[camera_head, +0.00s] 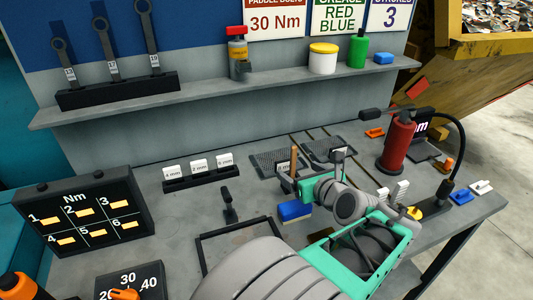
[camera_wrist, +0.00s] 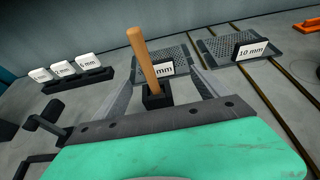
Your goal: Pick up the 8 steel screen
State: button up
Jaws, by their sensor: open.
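A dark perforated steel screen (camera_wrist: 165,54) lies flat on the bench ahead of my gripper in the wrist view. Its white label stands upright and shows "mm"; the wooden handle hides the number. A second perforated screen (camera_wrist: 216,46) to its right carries a "10 mm" label (camera_wrist: 250,49). In the head view the left screen (camera_head: 265,163) and right screen (camera_head: 318,145) lie near the back wall. My gripper (camera_wrist: 166,70) is open, with nothing held. A wooden handle (camera_wrist: 143,58) in a black block (camera_wrist: 157,97) stands between its fingers, in front of the left screen.
A rack of small white label cards (camera_head: 199,170) stands to the left. A blue block (camera_head: 295,210) sits close to my gripper. A red extinguisher-like bottle (camera_head: 397,145) stands to the right. Thin brass rails (camera_wrist: 265,90) run beside the screens. A shelf (camera_head: 200,98) overhangs the back.

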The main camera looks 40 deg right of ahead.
aim_at(286, 163)
jog(key=x, duration=0.8)
jog(key=shift+a+f, duration=0.1)
jog(key=shift+a, duration=0.1)
jog(key=shift+c, duration=0.4)
jog(key=c, duration=1.7)
